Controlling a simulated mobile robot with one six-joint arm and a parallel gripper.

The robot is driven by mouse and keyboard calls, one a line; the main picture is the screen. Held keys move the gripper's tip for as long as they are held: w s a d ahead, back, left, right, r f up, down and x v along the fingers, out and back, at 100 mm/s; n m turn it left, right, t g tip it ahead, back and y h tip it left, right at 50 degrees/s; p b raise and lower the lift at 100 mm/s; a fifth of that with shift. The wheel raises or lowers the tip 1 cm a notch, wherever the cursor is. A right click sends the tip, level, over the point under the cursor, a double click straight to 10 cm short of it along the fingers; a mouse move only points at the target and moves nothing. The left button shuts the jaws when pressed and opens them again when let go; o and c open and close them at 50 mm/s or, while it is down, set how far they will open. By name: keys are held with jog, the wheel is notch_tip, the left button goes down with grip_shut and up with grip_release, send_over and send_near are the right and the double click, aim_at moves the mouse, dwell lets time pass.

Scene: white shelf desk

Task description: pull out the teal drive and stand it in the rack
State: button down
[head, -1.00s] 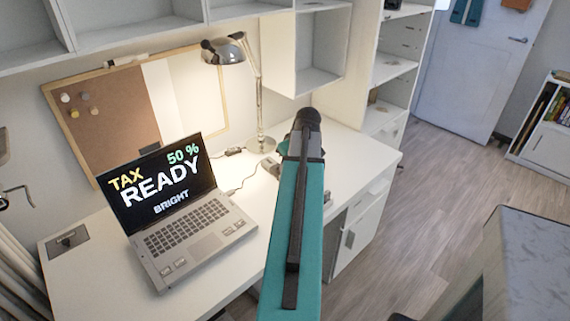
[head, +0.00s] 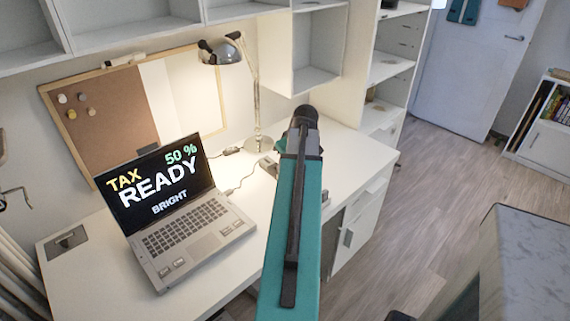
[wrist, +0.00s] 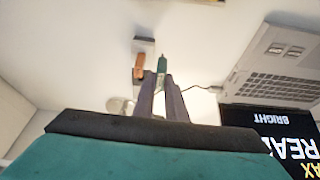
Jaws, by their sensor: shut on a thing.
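The teal drive (wrist: 162,64) shows in the wrist view as a small narrow piece between my fingertips. My gripper (wrist: 162,76) is shut on it, pointing down over the white desk. A grey block (wrist: 144,44), perhaps the rack, lies just beyond and to the left of the teal drive, with an orange-brown piece (wrist: 139,66) next to it. I cannot tell whether the drive touches the block or the desk.
The open laptop (head: 190,235) stands left of my arm on the desk (head: 95,285), with a cable behind it. A lamp (head: 258,145) stands at the back. Shelves (head: 318,80) hang above the desk. Bare desk top lies right of my arm.

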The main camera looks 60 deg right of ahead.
jog(key=shift+r+p, duration=1.35)
jog(key=shift+r, duration=0.8)
jog(key=shift+w, duration=0.1)
